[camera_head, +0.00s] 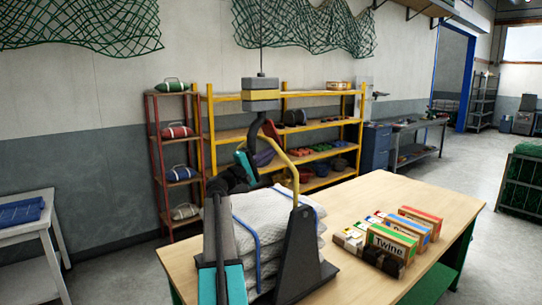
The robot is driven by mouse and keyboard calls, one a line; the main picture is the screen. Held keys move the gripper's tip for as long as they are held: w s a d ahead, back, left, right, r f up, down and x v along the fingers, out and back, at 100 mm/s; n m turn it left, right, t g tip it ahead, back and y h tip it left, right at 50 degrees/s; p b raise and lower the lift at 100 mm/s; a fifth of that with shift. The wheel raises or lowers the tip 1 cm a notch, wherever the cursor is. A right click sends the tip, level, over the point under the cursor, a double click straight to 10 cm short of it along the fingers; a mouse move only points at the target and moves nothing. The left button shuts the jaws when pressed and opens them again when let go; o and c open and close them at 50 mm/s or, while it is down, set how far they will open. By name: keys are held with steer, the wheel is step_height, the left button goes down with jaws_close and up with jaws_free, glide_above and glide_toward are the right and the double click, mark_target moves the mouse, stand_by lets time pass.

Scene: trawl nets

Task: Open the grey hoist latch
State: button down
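The hoist block (261,95), grey with a yellow band, hangs on a thin cable above the wooden table. Under it hangs a small dark hook piece (257,127); I cannot make out the grey latch separately there. A curved yellow bar (285,160) runs from just below the hook down to a dark wedge-shaped stand (303,250). My black and teal arm rises at the left of the sacks toward the hook area. Its gripper end is small and mixed with the dark shapes under the block, so its fingers and any contact cannot be made out.
White sacks with blue straps (270,225) are stacked on the table (375,200) beside the stand. Several boxes, one marked Twine (390,242), lie to the right. Yellow shelves (240,133) and a red rack (150,150) stand behind. The table's far right is clear.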

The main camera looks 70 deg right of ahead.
stand_by(0.5)
steer(key=f+b+v, duration=0.1)
steer(key=b+v, duration=0.4)
steer(key=v, duration=0.8)
steer(key=shift+f+b, duration=0.3)
steer(key=shift+f, duration=0.05)
steer(key=shift+w+r, duration=0.1)
